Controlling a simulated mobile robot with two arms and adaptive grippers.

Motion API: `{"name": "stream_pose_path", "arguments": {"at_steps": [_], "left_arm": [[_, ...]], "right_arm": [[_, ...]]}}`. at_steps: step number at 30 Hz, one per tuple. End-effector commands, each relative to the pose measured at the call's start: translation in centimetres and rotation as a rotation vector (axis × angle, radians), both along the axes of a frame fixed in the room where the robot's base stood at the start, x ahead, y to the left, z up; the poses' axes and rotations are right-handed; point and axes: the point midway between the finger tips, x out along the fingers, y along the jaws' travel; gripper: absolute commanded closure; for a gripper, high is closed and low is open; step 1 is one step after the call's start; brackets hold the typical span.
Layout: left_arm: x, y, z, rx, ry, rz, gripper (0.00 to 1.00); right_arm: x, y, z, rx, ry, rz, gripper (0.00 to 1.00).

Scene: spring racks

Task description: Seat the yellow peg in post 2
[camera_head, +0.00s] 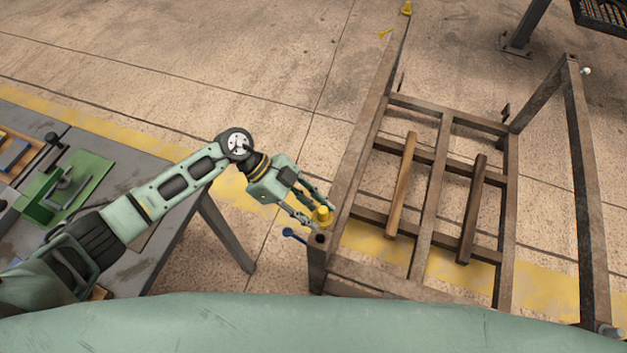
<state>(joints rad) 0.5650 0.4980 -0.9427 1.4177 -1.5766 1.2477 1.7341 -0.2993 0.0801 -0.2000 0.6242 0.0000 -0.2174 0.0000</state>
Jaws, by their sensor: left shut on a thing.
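My left gripper (316,210) reaches in from the left and is shut on the yellow peg (321,215). The peg is held just above and behind the near left post (317,241) of the brown metal rack, whose top shows a dark opening. The peg looks apart from that opening, though the exact height gap is hard to judge. No number shows on the posts, so I cannot tell which is post 2. My right gripper is not in view.
The far left post carries another yellow piece (406,9). A grey workbench (170,262) with a green fixture (85,180) stands at left. Wooden bars (402,185) lie across the rack.

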Motion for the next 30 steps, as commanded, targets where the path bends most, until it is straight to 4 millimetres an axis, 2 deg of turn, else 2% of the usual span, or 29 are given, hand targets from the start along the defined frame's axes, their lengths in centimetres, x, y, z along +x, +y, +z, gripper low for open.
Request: {"name": "stream_pose_path", "arguments": {"at_steps": [2,11,16,18,30], "left_arm": [[-0.2,-0.1,0.1,-0.002,0.003,0.009,1.0],[0.0,-0.1,0.1,-0.001,0.004,0.01,1.0],[0.2,0.1,0.7,-0.001,0.061,0.022,1.0],[0.0,0.2,-0.5,-0.001,0.062,0.02,1.0],[0.0,0.2,-4.1,-0.001,0.061,0.02,1.0]], "right_arm": [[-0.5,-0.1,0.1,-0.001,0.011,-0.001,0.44],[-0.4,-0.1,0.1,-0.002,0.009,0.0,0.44],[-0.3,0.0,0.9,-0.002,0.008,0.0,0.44],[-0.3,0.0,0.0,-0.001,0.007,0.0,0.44],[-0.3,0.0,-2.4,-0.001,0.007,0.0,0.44]]}}
